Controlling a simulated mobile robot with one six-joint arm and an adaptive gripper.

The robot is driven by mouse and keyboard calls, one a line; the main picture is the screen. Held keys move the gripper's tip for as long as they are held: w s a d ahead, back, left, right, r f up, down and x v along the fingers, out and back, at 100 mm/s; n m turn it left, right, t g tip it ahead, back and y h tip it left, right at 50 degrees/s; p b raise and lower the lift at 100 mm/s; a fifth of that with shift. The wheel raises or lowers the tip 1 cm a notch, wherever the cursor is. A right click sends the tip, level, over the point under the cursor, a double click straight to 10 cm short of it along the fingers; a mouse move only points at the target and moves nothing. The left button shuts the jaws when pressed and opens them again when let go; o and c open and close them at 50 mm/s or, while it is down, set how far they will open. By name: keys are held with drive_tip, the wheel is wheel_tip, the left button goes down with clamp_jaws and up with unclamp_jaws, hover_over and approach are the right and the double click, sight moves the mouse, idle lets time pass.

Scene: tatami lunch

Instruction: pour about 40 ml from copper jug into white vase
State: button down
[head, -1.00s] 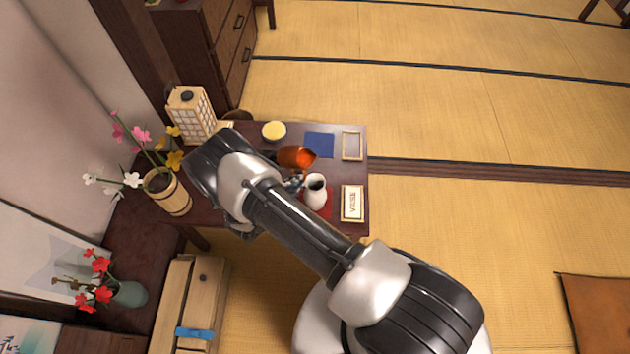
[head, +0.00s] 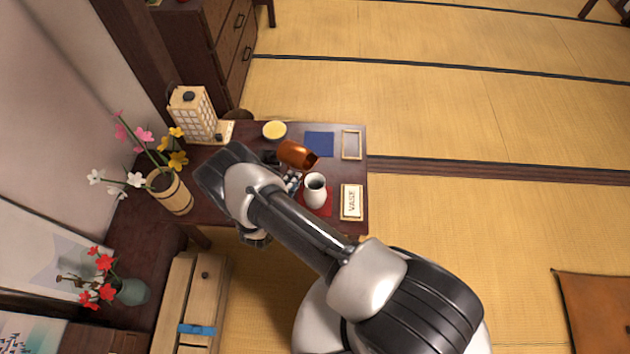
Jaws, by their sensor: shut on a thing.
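The copper jug (head: 294,154) is held above the low dark table, tilted with its mouth towards the lower right. My gripper (head: 290,176) is shut on the jug from the left and is partly hidden behind my arm. The white vase (head: 315,188) stands upright on a red mat (head: 327,205), just below and right of the jug in the head view. The jug's mouth is apart from the vase. No stream of liquid shows between them, and the levels inside cannot be made out.
On the table (head: 343,171) are a label card reading VASE (head: 351,202), a blue mat (head: 319,144), an empty frame (head: 351,145), a yellow-topped bowl (head: 274,130) and a paper lantern (head: 193,114). A wooden bucket of flowers (head: 172,196) stands left of my arm.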

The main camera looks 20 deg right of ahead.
drive_tip(key=shift+s+r+m+t, duration=0.1)
drive_tip(key=shift+r+m+t, duration=0.05)
drive_tip(key=shift+m+t, duration=0.25)
idle(0.4)
drive_tip(key=shift+w+a, duration=0.25)
drive_tip(key=shift+w, duration=0.05)
drive_tip(key=shift+w+a+f+m+t+b, duration=0.1)
drive_tip(key=shift+w+f+m+t+b, duration=0.05)
drive_tip(key=shift+f+m+t+b, duration=0.2)
idle(0.6)
drive_tip(key=shift+s+d+r+n+g+h, duration=0.15)
drive_tip(key=shift+r+n+g+h, duration=0.1)
drive_tip(key=shift+n+g, duration=0.65)
drive_tip(key=shift+s+d+r+n+g+h, duration=0.1)
drive_tip(key=shift+s+r+n+g+h, duration=0.1)
drive_tip(key=shift+n+g, duration=0.6)
drive_tip(key=shift+n, duration=0.25)
